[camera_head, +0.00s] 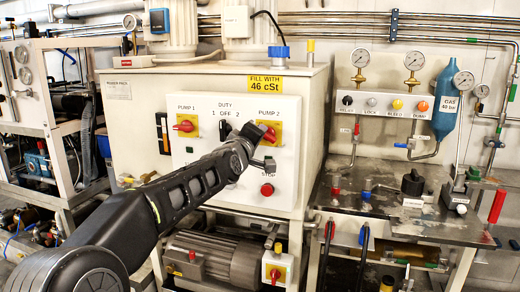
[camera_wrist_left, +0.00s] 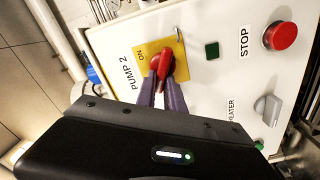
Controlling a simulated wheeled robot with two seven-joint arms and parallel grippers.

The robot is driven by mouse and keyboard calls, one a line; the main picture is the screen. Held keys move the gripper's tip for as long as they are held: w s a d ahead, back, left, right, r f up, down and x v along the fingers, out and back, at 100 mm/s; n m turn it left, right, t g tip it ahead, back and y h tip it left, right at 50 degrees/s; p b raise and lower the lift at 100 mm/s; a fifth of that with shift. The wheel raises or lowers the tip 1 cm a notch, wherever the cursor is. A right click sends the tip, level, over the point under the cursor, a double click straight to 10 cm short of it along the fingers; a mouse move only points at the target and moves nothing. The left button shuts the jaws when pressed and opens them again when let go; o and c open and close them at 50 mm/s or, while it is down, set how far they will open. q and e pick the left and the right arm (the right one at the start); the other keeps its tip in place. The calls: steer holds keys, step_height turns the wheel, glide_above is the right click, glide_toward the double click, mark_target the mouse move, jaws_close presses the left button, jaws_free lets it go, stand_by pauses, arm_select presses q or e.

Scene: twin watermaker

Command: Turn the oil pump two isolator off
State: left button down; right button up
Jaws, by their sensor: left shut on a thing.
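The pump 2 isolator is a red rotary handle (camera_wrist_left: 165,66) on a yellow plate (camera_wrist_left: 181,58) marked ON, beside the PUMP 2 label in the left wrist view. In the head view its yellow plate (camera_head: 277,126) is at the right of the white control panel (camera_head: 225,110), partly hidden by my gripper. My left gripper (camera_wrist_left: 161,88) is shut on the red handle, with one finger on each side; it also shows in the head view (camera_head: 258,134). The handle's exact angle is hard to judge. My right gripper is in neither view.
A matching pump 1 isolator (camera_head: 186,125) is at the panel's left, with the duty selector (camera_head: 225,128) between. A red STOP button (camera_head: 267,190) is below the gripper; it shows in the wrist view too (camera_wrist_left: 281,35). A lower isolator (camera_head: 275,271) sits by the motor (camera_head: 220,257).

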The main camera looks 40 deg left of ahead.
arm_select(q)
steer(key=shift+a+f+n+b, duration=0.1)
steer(key=shift+f+n+b, duration=0.2)
steer(key=shift+n+b, duration=0.8)
steer(key=shift+f+n+b, duration=0.25)
steer(key=shift+n, duration=1.55)
steer(key=c, duration=1.4)
jaws_free()
steer(key=shift+c, duration=0.2)
steer(key=shift+r, duration=0.1)
